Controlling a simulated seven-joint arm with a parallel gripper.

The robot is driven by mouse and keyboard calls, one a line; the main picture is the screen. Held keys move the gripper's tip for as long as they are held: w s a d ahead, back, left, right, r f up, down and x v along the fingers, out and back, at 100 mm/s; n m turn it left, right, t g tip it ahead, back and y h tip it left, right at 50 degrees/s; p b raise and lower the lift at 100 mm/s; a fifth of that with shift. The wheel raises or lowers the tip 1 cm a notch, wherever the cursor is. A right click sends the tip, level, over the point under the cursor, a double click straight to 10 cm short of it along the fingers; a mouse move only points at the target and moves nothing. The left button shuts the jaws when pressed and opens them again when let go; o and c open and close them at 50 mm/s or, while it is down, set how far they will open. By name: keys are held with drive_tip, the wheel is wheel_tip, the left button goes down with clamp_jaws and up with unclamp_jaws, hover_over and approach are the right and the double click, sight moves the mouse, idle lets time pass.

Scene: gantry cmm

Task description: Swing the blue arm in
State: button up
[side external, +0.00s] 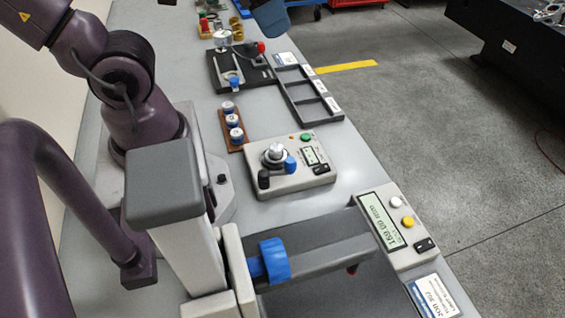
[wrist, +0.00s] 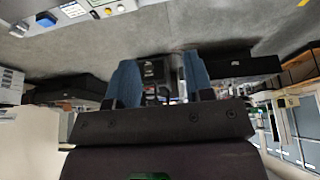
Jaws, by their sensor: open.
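A light grey instrument box (side external: 300,180) stands mid-bench in the side view. On it is a round silver dial or post with a short blue-capped arm (side external: 290,165) at its right front and a black-capped one (side external: 264,179) at its left front. My gripper (side external: 271,18) shows only in part at the top edge of the side view, with blue fingers, high and well apart from the box. In the wrist view its two blue fingers (wrist: 159,82) are spread with nothing held between them. The blue-capped arm cannot be made out for sure in the wrist view.
A display unit (side external: 393,225) stands at right. Bare bench surrounds the box.

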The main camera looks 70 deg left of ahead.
drive_tip(key=w+f+n+g+h, duration=0.1)
drive_tip(key=w+f+n+g, duration=0.2)
drive_tip(key=f+g, duration=0.35)
drive_tip(key=n+g+h, duration=0.2)
drive_tip(key=n, duration=0.4)
approach(291, 159)
drive_tip(key=shift+t, duration=0.25)
drive_tip(key=x, duration=1)
drive_tip(key=shift+s+d+f, duration=0.1)
drive_tip(key=shift+s+f, duration=0.05)
drive_tip(key=shift+s, duration=0.15)
